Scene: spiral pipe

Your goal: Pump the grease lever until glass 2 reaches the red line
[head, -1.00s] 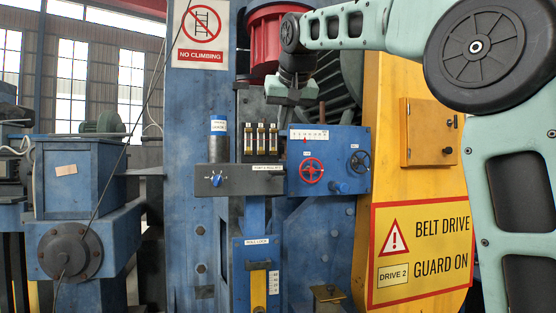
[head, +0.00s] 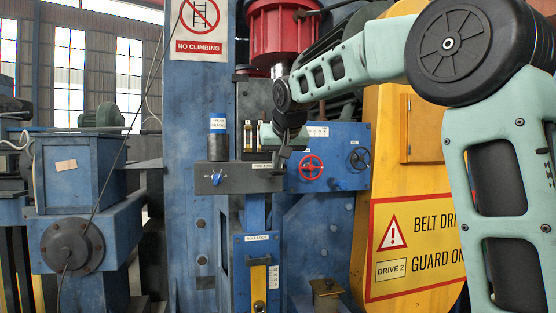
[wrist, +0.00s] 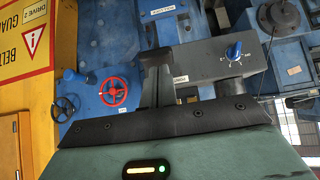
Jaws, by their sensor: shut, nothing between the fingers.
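The sight glasses (head: 248,138) are narrow yellowish tubes in a dark block above a dark box. Two show in the head view; my gripper hides the rest of the row. Their levels, numbers and red line are too small to read. My gripper (head: 280,163) is shut and empty, pointing down in front of the dark box's right end. In the wrist view its closed fingers (wrist: 158,75) show beside the box (wrist: 200,70), with nothing between them. The box carries a blue knob (head: 216,178), also in the wrist view (wrist: 233,50). I cannot make out a grease lever.
A dark cylinder (head: 218,148) stands on the box's left end. A blue panel with a red handwheel (head: 311,167) and a dark handwheel (head: 360,159) is close on the right. The yellow belt guard (head: 385,130) stands farther right.

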